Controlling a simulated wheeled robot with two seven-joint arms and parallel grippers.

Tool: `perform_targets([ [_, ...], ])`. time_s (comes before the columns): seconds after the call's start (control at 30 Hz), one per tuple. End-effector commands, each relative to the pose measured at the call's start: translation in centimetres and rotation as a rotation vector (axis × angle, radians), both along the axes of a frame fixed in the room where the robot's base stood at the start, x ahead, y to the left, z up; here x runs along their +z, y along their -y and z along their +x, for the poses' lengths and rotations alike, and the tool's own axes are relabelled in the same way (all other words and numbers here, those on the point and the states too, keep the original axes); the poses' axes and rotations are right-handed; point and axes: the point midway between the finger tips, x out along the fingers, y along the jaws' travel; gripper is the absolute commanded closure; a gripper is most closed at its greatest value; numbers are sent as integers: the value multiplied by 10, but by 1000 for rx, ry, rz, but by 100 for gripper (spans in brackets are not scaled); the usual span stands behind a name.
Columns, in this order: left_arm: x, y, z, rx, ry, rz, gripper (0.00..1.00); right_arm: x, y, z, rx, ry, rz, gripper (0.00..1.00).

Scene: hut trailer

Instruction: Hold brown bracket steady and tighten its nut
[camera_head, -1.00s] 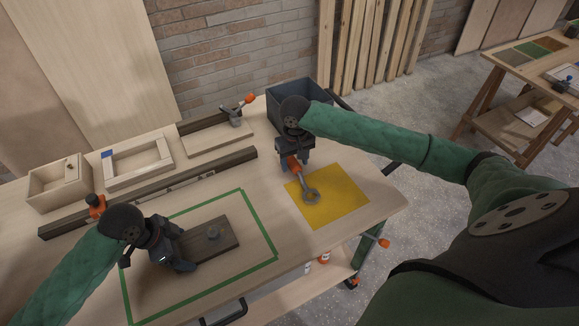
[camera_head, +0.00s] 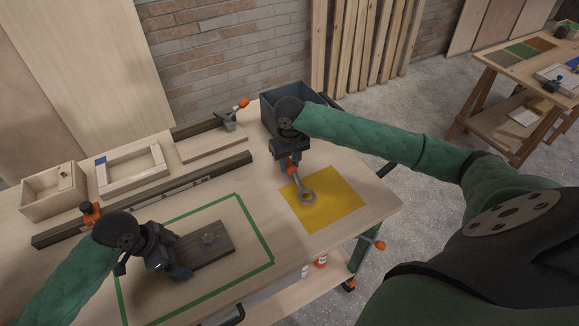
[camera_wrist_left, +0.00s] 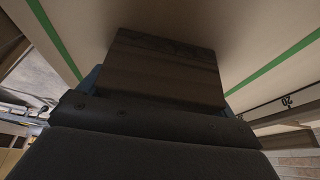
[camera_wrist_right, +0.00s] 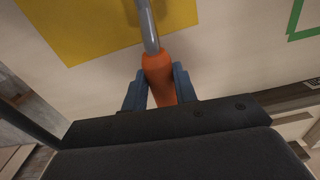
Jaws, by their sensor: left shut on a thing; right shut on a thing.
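The brown bracket (camera_head: 216,246) lies flat inside the green tape outline on the workbench. Its nut (camera_head: 209,239) stands up from its top face. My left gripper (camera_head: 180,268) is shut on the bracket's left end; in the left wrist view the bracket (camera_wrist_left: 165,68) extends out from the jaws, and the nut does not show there. My right gripper (camera_head: 290,166) is shut on the orange handle of a wrench (camera_head: 306,197). The wrench's grey ring end is over the yellow mat. In the right wrist view the orange handle (camera_wrist_right: 158,75) sits between the blue fingers (camera_wrist_right: 160,88).
The yellow mat (camera_head: 340,205) lies right of the green tape outline (camera_head: 258,227). A dark bin (camera_head: 275,125) stands behind my right gripper. A dark rail (camera_head: 150,205), wooden trays (camera_head: 52,200) and a clamp (camera_head: 228,120) line the back. Bench surface between outline and mat is clear.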

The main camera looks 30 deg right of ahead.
Motion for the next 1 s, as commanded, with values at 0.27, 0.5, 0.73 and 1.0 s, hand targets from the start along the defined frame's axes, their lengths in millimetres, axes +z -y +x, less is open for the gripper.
perform_targets([
  [0.27,1,0,0,0,1,-1,48,52,0,1,1,5,1,100],
  [0.5,0,0,0,0,1,-1,48,79,-3,0,16,4,1,100],
  [0.73,0,0,0,0,1,-1,48,80,-40,-10,270,11,1,100],
  [1.0,1,0,0,0,1,-1,48,73,-114,-37,819,26,8,100],
])
